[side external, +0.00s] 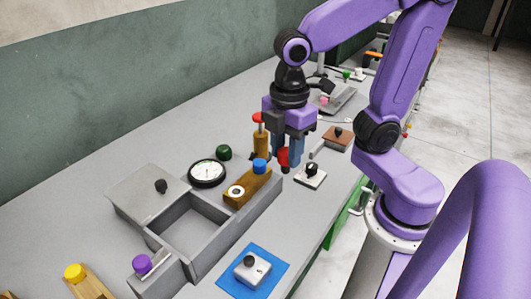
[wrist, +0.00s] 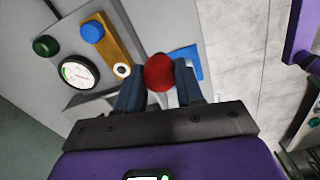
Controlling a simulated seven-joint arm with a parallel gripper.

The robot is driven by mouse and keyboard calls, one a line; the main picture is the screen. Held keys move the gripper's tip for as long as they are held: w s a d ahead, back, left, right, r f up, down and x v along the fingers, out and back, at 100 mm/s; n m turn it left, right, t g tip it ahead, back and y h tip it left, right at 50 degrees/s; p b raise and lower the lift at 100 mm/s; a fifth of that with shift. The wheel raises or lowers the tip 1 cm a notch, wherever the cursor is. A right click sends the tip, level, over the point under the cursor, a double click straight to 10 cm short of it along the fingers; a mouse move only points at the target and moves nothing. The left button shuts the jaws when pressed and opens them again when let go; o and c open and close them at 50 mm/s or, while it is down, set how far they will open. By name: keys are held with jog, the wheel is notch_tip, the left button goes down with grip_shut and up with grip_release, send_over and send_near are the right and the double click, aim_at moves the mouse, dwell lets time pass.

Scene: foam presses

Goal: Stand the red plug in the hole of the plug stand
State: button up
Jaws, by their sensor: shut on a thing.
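The red plug (side external: 284,155) is between the fingers of my gripper (side external: 286,150), which is shut on it. In the wrist view the plug's round red head (wrist: 159,73) shows between both fingertips (wrist: 159,80); most of its lower part is hidden. The plug stand (side external: 247,187) is a wooden block at the back edge of the grey box. It carries a blue plug (side external: 260,166) at its far end, and a white-ringed hole (side external: 236,191) at its near end is empty. The hole also shows in the wrist view (wrist: 122,70), left of the held plug. The red plug is apart from the stand.
A grey open box (side external: 190,235) lies in front of the stand. A dial gauge (side external: 207,173) and a dark green knob (side external: 224,152) stand left of it. A red-topped wooden piece (side external: 260,140) is close behind my gripper. A black-knobbed white block (side external: 311,174) stands to the right.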

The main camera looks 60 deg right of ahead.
notch_tip(320, 180, up, 6)
jog(key=s, duration=0.2)
jog(key=w+a+r+n, duration=0.1)
jog(key=w+a+n, duration=0.2)
jog(key=a, duration=0.7)
jog(key=w+a+r+n, duration=0.1)
jog(key=w+a+n, duration=0.25)
jog(key=a, duration=0.65)
jog(key=w+a+r+n, duration=0.15)
jog(key=w+a, duration=0.25)
jog(key=a, duration=0.5)
jog(key=a+f+n, duration=0.4)
jog(key=a, duration=0.6)
notch_tip(320, 180, down, 14)
jog(key=shift+s+r, duration=0.1)
jog(key=shift+r, duration=0.05)
